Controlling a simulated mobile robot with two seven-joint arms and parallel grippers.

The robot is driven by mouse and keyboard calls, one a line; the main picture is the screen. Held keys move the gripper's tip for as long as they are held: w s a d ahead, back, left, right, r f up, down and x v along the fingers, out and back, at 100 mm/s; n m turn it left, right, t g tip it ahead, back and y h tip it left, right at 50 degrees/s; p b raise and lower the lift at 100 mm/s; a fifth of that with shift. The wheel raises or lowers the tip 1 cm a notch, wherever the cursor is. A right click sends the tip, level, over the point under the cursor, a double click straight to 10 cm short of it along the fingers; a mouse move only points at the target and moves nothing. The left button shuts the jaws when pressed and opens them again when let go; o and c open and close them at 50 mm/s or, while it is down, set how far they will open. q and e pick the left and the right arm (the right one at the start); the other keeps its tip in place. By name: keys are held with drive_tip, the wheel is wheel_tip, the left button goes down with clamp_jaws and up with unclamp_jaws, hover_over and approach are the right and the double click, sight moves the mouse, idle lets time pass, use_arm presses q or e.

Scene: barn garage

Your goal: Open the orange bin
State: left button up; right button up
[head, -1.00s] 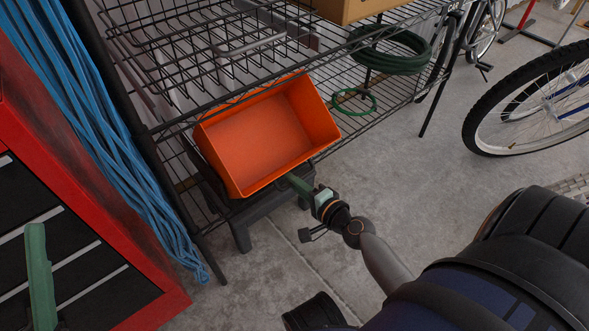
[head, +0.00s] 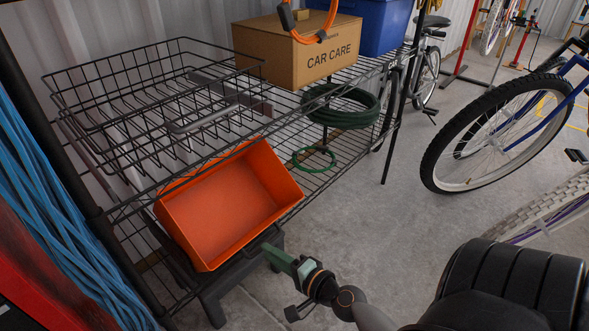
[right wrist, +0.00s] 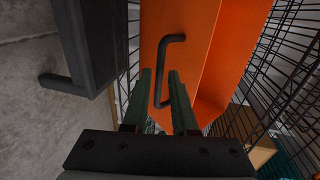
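The orange bin (head: 232,205) sits tilted at the lower wire shelf. Its inside faces up toward the head camera and looks empty. In the right wrist view, the bin's orange face (right wrist: 195,60) carries a dark bar handle (right wrist: 172,40). My right gripper (head: 268,248) is at the bin's lower front edge in the head view. In the right wrist view its two green fingers (right wrist: 160,74) stand apart, with part of the handle showing in the gap between them. Contact with the handle cannot be told. My left gripper is out of view.
A wire basket (head: 60,90) is on the shelf above the bin. A CAR CARE box (head: 290,62), a blue container (head: 372,25) and green hose coils (head: 345,115) are to the right. A bicycle wheel (head: 432,150) stands farther right. Concrete floor (head: 355,225) between is clear.

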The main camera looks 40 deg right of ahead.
drive_tip(key=b+v, duration=0.2)
drive_tip(key=v, duration=0.6)
drive_tip(key=shift+s+b, duration=0.3)
drive_tip(key=shift+b, duration=0.05)
drive_tip(key=shift+d, duration=0.1)
